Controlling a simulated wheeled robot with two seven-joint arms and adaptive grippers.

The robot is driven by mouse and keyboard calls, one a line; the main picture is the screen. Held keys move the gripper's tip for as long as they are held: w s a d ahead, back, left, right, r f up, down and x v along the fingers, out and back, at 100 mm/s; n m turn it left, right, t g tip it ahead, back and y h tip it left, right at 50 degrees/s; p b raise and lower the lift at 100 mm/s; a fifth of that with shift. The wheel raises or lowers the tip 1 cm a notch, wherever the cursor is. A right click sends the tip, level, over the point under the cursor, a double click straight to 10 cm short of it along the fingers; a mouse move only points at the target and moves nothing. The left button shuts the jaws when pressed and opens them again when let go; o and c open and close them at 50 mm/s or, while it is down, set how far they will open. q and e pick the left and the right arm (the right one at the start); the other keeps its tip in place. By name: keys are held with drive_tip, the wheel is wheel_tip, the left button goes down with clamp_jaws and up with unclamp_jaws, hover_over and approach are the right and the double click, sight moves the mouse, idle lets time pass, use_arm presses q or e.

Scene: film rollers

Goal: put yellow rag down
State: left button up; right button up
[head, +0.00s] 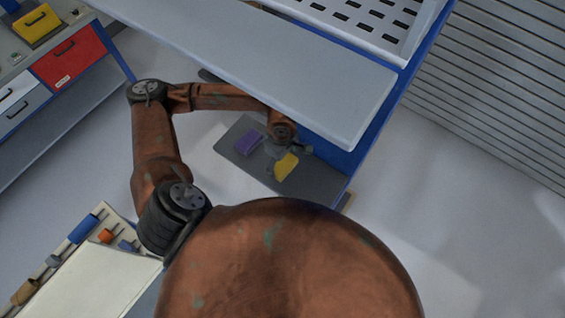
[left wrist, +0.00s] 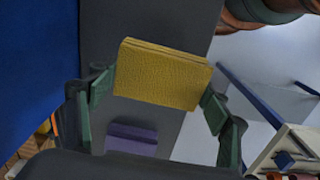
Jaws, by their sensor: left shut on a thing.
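The yellow rag (head: 287,167) is a folded block over the dark grey lower shelf (head: 312,178) of the blue-framed unit. It also shows in the left wrist view (left wrist: 160,75), between green-padded fingers at its two sides. My left gripper (head: 290,152) is shut on the yellow rag, and its body is partly hidden by my arm and the upper shelf. I cannot tell whether the rag touches the shelf. A purple rag (head: 248,142) lies on the same shelf to the left, and shows in the left wrist view (left wrist: 131,139). My right gripper is not in view.
A light grey upper shelf (head: 300,75) overhangs the lower one. A blue side panel (head: 335,152) stands at the right. A tool tray (head: 95,270) is at lower left, and a drawer cabinet (head: 60,85) is at upper left. Open floor (head: 420,190) lies right.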

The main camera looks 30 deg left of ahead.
sight(283, 164)
use_arm(q)
drive_tip(key=shift+w+a+f, duration=0.1)
drive_tip(key=shift+w+f, duration=0.2)
drive_tip(key=shift+f, duration=0.1)
drive_tip(key=f, duration=0.1)
drive_tip(key=f+p, duration=0.1)
drive_tip(key=f, duration=0.1)
drive_tip(key=shift+w+a, duration=0.1)
drive_tip(key=shift+w, duration=0.25)
drive_tip(key=shift+f, duration=0.3)
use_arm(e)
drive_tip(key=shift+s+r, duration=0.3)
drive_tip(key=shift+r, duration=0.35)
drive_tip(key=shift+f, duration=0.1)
use_arm(q)
drive_tip(key=shift+f, duration=0.3)
drive_tip(key=o, duration=1.5)
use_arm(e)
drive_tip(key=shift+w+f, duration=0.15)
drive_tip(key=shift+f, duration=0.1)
use_arm(q)
drive_tip(key=shift+o, duration=0.2)
